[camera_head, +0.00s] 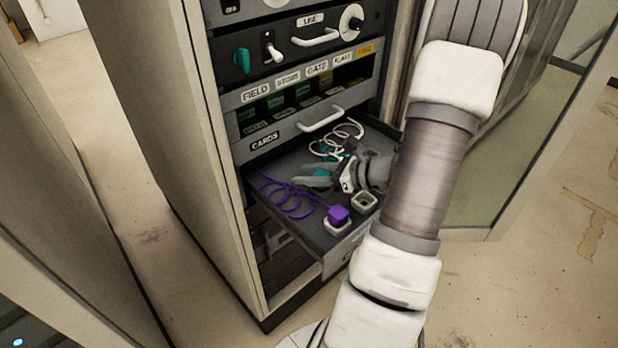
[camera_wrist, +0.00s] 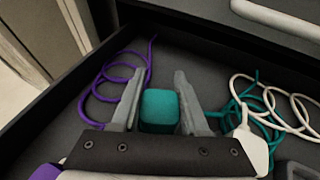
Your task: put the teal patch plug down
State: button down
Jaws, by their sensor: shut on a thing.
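The teal patch plug (camera_wrist: 160,112) is between the two fingers of my gripper (camera_wrist: 159,82) in the wrist view. My gripper (camera_head: 311,178) is shut on it inside the open drawer (camera_head: 293,240). In the head view the teal plug (camera_head: 321,178) shows only partly behind the fingers. I cannot tell whether the plug touches the drawer floor. Its looped teal cord (camera_wrist: 232,108) lies to the right in the wrist view.
A purple plug (camera_head: 339,213) sits in a pale square holder, with its purple cord (camera_head: 290,200) coiled at the left. An empty square holder (camera_head: 364,202) is beside it. Cream cord loops (camera_wrist: 290,105) lie at the right. The drawer walls and the card drawer handle (camera_head: 320,119) are close.

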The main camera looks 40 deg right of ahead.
jog(key=shift+f, duration=0.15)
jog(key=shift+f, duration=0.3)
jog(key=shift+c, duration=2.1)
grip_release()
jog(key=shift+s+d+r, duration=0.1)
jog(key=shift+r, duration=0.4)
jog(key=p+v, duration=0.2)
jog(key=v, duration=0.9)
jog(key=shift+s+d+r, duration=0.1)
jog(key=shift+s+d, duration=0.05)
jog(key=shift+s, duration=0.15)
